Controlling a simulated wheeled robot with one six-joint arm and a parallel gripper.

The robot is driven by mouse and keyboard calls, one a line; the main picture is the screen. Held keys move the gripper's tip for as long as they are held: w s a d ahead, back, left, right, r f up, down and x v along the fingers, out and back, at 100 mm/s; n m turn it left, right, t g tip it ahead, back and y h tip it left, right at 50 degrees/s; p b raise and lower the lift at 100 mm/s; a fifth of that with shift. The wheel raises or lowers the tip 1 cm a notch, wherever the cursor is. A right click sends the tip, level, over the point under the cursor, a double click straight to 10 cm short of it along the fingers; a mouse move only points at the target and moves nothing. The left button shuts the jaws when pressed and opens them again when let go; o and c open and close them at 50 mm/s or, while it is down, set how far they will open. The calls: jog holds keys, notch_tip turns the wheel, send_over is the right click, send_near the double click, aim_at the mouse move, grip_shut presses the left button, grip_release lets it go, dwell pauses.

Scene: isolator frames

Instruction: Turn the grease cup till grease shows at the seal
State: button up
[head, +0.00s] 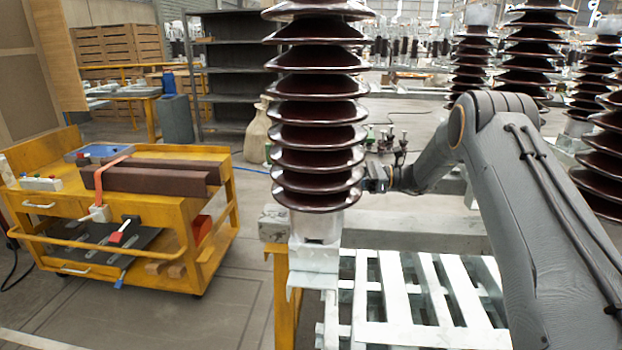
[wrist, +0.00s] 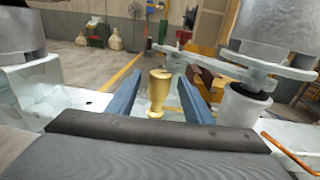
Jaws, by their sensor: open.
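The brass grease cup (wrist: 158,92) stands upright in the middle of the wrist view, with a rounded knob on top. My gripper (wrist: 161,78) has its two blue fingers spread, one on each side of the cup, with a visible gap on both sides. In the head view my gripper (head: 376,178) is beside the brown ribbed insulator (head: 318,140), its tip partly hidden behind the ribs. The cup cannot be made out in the head view. I cannot pick out the seal or any grease.
A pale metal lever (wrist: 235,62) and a white cylinder (wrist: 243,104) stand close to the right of my fingers. A white slatted frame (head: 430,300) lies below my arm. A yellow cart (head: 165,235) stands at left, with open floor between.

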jog(key=a, duration=0.6)
jog(key=shift+s+a, duration=0.1)
jog(key=shift+a, duration=0.05)
jog(key=c, duration=1.1)
jog(key=shift+p, duration=0.3)
jog(key=shift+o, duration=0.3)
jog(key=shift+r+m+t+p, duration=0.1)
jog(key=shift+m+t+p, duration=0.2)
jog(key=shift+t+p, duration=0.15)
jog(key=m+t+p, duration=0.1)
jog(key=t, duration=0.1)
jog(key=m+t+p, duration=0.1)
jog(key=p, duration=0.1)
jog(key=shift+w+r+t, duration=0.1)
jog(key=shift+w+t, duration=0.25)
jog(key=shift+w, duration=0.05)
jog(key=m+t, duration=0.1)
jog(key=m+t+h+p, duration=0.1)
jog(key=t, duration=0.1)
jog(key=shift+w+m+h+p, duration=0.3)
jog(key=shift+w, duration=0.05)
jog(key=shift+w+d+f+m+t+h+p, duration=0.1)
jog(key=shift+w+d+m+t+h+p, duration=0.1)
jog(key=shift+m+t+h, duration=0.3)
jog(key=shift+w+d+f+m+t+h+p, duration=0.1)
jog(key=shift+m+t+p, duration=0.15)
jog(key=shift+t, duration=0.45)
jog(key=shift+w+d+m+t+h+p, duration=0.15)
jog(key=shift+m+t+h, duration=0.15)
jog(key=shift+m+t, duration=0.25)
